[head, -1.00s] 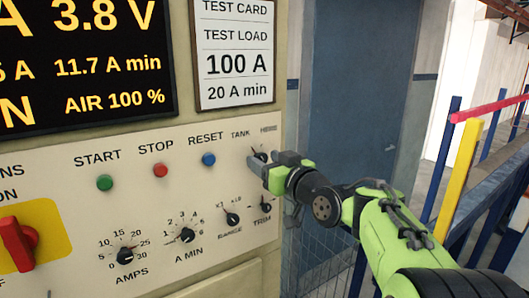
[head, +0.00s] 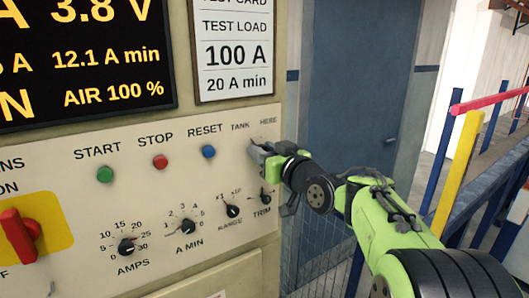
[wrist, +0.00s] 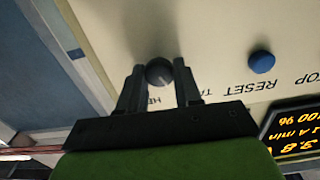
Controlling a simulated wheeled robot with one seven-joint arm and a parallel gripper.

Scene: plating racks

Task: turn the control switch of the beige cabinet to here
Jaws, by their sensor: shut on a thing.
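The beige cabinet (head: 70,277) fills the left of the head view. Its control switch is the small dark round knob (wrist: 158,70) at the panel's right end, under the labels TANK (head: 240,127) and HERE (head: 268,121). My gripper (head: 256,151) is at this knob and covers it in the head view. In the wrist view my gripper (wrist: 158,86) has one finger on each side of the knob and is shut on it. The fingers partly hide the labels there, and I cannot tell which label the knob points to.
A blue RESET button (head: 208,151) sits left of the switch. RANGE (head: 232,211) and TRIM (head: 266,198) knobs lie close below. A red selector (head: 20,235) is at far left. A blue door (head: 350,90) and a railing (head: 455,180) stand right of the cabinet.

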